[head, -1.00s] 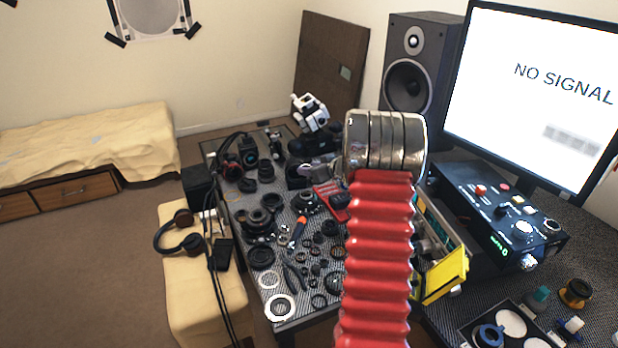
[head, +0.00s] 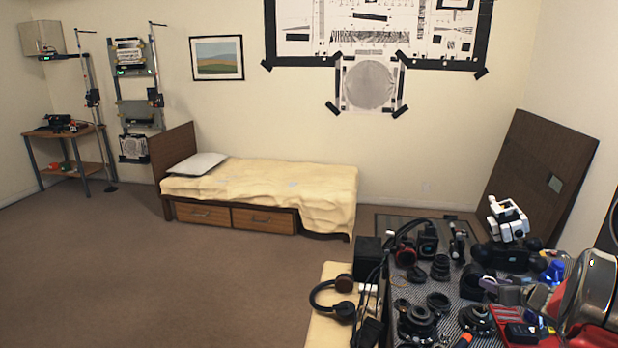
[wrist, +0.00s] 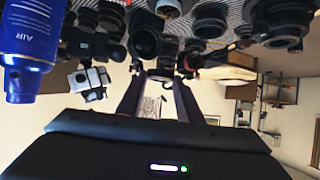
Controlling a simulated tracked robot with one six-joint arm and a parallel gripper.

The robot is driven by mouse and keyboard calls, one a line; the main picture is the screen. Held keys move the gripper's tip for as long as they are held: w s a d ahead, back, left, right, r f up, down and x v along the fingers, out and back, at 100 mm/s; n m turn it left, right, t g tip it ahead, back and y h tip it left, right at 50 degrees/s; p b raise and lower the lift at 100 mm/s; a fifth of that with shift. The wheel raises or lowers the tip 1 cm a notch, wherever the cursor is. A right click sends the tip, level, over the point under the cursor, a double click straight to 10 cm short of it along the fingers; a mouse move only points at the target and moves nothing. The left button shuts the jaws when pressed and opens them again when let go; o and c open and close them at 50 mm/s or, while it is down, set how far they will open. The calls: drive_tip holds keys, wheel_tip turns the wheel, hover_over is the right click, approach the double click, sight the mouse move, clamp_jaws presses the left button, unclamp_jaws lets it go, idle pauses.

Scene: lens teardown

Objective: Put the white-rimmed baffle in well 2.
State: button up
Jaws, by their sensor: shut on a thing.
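In the wrist view, which looks upside down, the two dark fingers of my gripper (wrist: 160,74) reach up from its body. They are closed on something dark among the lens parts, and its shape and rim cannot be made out. I cannot tell whether it is the white-rimmed baffle. No white-rimmed baffle and no well 2 can be picked out in the current views. In the head view my gripper is out of sight; only a shiny metal part of my arm shows at the right edge.
The patterned table (head: 470,292) is crowded with dark lens parts. Headphones (head: 334,300) lie on the cream surface beside it. A white-and-black device (head: 507,222) stands at the back. A blue AIR can (wrist: 30,62) is close in the wrist view. Open floor (head: 190,275) and a bed (head: 260,190) lie left.

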drive_tip(key=s+a+r, duration=0.1)
drive_tip(key=a+r, duration=0.1)
drive_tip(key=a, duration=2.1)
drive_tip(key=s+a+r, duration=0.1)
drive_tip(key=a+r, duration=0.1)
drive_tip(key=a, duration=2.1)
drive_tip(key=shift+s+r+n+y, duration=0.15)
drive_tip(key=shift+r+n+y, duration=0.15)
drive_tip(key=shift+n+y, duration=0.1)
drive_tip(key=shift+f, duration=0.1)
drive_tip(key=s+f, duration=0.5)
drive_tip(key=f, duration=0.1)
drive_tip(key=shift+d, duration=0.15)
